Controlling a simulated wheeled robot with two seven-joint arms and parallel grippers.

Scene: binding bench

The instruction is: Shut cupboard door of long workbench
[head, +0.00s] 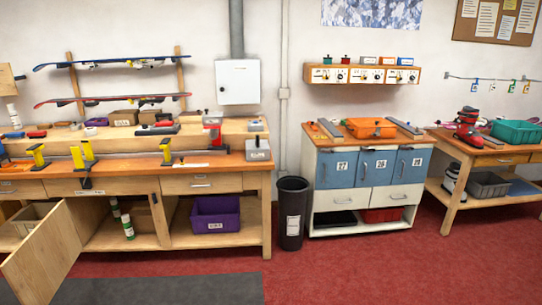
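The long workbench (115,188) stands along the wall at the left, with a wooden top and a light wood front. Its cupboard door (45,257), a plain light wood panel, stands open at the lower left. The door slants out from the bench front, its left end nearer to me and low over the floor. Behind it the lower compartment shows an open-topped box (32,216) and green-and-white cans (127,227). Neither of my grippers is in view.
A dark grey mat (165,289) lies in front of the bench. A dark bin (292,213) stands between the bench and a cabinet with blue doors (337,169). A purple crate (215,214) sits on the bench's lower shelf. Red floor is open at the right.

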